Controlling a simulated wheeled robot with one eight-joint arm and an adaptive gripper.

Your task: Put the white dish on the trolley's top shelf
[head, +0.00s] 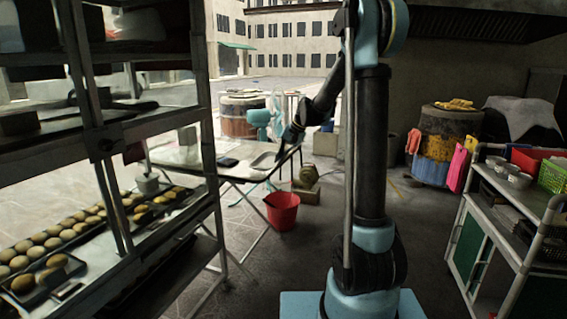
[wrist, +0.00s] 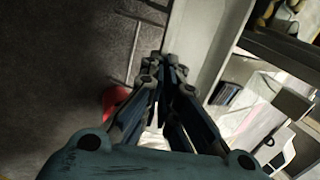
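A pale, shallow dish or tray (head: 264,160) shows on the table by my gripper in the head view; I cannot tell for sure that it is the white dish. My gripper (head: 283,158) is small and dark there, over the table's right side. In the wrist view its fingers (wrist: 167,76) run close together. A small pale patch shows between them, but I cannot tell what it is or whether they hold it. The trolley (head: 507,205) stands at the right of the head view, with small pale bowls (head: 509,172) on its top shelf.
A tall rack (head: 213,150) with trays of buns fills the left. A red bucket (head: 282,211) stands on the floor beside the table. A red bin and a green basket (head: 553,176) crowd the trolley's back right.

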